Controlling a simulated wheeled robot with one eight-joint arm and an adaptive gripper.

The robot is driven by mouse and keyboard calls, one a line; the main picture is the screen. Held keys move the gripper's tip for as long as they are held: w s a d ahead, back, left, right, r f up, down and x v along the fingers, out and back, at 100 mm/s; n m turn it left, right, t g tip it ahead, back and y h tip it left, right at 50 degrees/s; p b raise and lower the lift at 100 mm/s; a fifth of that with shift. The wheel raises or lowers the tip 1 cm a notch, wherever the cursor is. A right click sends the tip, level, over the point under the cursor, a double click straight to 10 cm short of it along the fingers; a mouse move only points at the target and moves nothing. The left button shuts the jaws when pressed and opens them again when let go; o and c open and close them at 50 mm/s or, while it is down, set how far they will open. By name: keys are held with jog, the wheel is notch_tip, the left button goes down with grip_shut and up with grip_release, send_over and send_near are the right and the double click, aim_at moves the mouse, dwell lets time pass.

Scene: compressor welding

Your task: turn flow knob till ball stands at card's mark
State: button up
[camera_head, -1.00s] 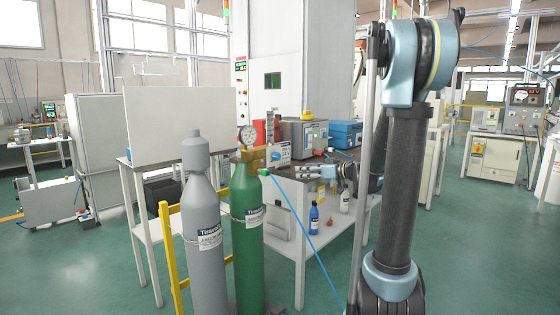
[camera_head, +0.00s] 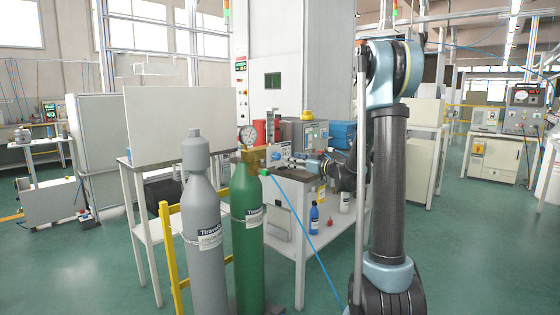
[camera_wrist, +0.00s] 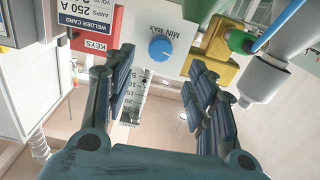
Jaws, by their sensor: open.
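The blue flow knob (camera_wrist: 160,49) sits on a white panel marked MIN MAX, ahead of and between my fingers in the wrist view. My gripper (camera_wrist: 160,72) is open and empty, with a dark finger pad on each side and no visible contact with the knob. Below the knob in the picture is the upside-down flow scale (camera_wrist: 132,98) with numbers, partly covered by my left finger; I cannot make out the ball. The welder card (camera_wrist: 82,14) shows "250 A" at upper left, partly cut off. In the head view my gripper (camera_head: 306,163) is at the bench, small, close to the flow meter (camera_head: 277,156).
A red KEYS box (camera_wrist: 95,42) is beside the left finger. A yellow brass fitting (camera_wrist: 213,60) with a green part is close to the right finger. In the head view the green cylinder (camera_head: 246,205) and grey cylinder (camera_head: 203,215) stand before the bench, a blue hose trailing right.

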aim_at(279, 157)
jog(key=x, duration=0.9)
jog(key=c, duration=1.1)
